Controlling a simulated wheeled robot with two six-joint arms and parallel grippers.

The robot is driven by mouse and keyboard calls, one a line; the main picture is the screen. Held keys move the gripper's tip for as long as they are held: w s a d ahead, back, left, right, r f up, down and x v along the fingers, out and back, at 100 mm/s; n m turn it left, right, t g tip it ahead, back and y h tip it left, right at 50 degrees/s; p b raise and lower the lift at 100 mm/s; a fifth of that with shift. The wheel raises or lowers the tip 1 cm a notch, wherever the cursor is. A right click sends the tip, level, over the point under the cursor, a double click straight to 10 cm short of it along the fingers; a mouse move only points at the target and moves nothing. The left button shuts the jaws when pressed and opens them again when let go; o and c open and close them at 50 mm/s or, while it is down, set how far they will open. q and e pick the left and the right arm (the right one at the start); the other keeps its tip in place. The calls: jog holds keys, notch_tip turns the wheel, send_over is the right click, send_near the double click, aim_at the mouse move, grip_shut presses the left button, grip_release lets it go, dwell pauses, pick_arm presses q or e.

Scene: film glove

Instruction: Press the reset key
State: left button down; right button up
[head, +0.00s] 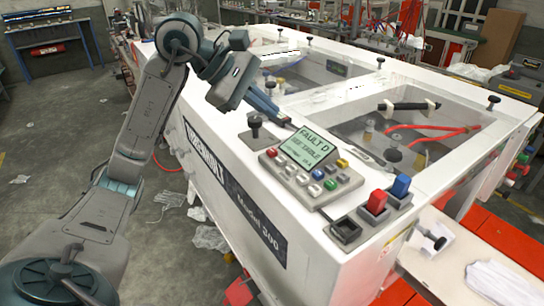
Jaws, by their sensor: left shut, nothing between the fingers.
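The keypad panel (302,194) sits on the near corner of the white machine. Its small screen (307,146) reads "FAULT D" with "SEE TABLE" below. Several small keys lie around the screen: a red key (271,153), a yellow key (342,163), a blue key (330,185) and grey ones. Key labels are too small to read, so I cannot tell which is the reset key. My left gripper (284,121) is shut and empty, above the machine top just behind the panel, apart from the keys. My right gripper is out of view.
A black knob (255,122) stands left of the panel. Glazed lids with a black handle (409,105) lie behind. Floor litter is at left.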

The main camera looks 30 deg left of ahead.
aim_at(272, 153)
pick_arm(q)
notch_tip(272, 153, down, 6)
jog(key=b, duration=0.4)
jog(key=shift+r, duration=0.2)
jog(key=shift+f, duration=0.35)
dwell(0.9)
jog(key=shift+b, duration=0.3)
